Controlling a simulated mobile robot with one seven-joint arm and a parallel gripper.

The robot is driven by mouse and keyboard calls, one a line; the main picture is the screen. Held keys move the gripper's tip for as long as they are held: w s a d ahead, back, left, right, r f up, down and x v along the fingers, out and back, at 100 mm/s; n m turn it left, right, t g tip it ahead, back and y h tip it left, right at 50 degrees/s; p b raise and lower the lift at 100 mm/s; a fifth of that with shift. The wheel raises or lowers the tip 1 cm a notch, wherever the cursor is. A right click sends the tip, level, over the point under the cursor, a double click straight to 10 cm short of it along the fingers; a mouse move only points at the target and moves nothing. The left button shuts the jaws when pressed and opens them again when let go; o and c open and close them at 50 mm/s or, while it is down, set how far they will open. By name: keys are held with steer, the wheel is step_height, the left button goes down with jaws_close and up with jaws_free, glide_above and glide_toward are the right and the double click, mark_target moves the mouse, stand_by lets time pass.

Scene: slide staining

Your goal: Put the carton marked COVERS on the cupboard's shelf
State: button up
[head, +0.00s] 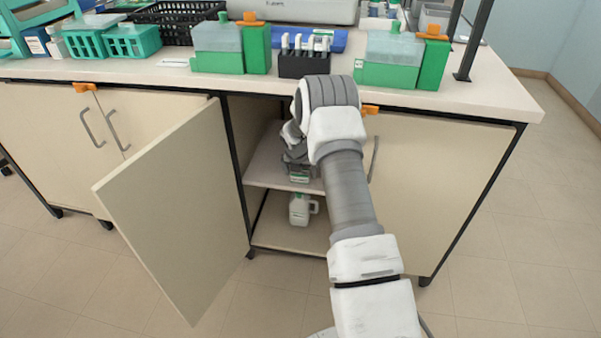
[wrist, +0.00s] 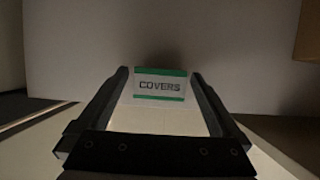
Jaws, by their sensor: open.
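The carton marked COVERS (wrist: 160,86) is white with green bands and stands on the cupboard's shelf (head: 263,172). In the wrist view it sits between and just beyond the fingertips of my gripper (wrist: 160,78), with its label facing me. My gripper is open, and I cannot tell whether the fingers touch the carton. In the head view my gripper (head: 299,166) is inside the open cupboard at shelf height, and the carton (head: 299,178) shows partly below it. My arm hides the right part of the shelf.
The cupboard door (head: 175,205) stands open to the left. A white jug (head: 300,209) stands on the cupboard floor below the shelf. The worktop (head: 150,72) above carries green staining boxes (head: 218,62), a black slide rack (head: 304,64) and baskets. A closed door (head: 435,190) is at the right.

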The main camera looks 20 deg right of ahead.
steer(key=p+v, duration=0.3)
steer(key=v, duration=0.4)
steer(key=shift+r, duration=0.25)
steer(key=shift+s, duration=0.2)
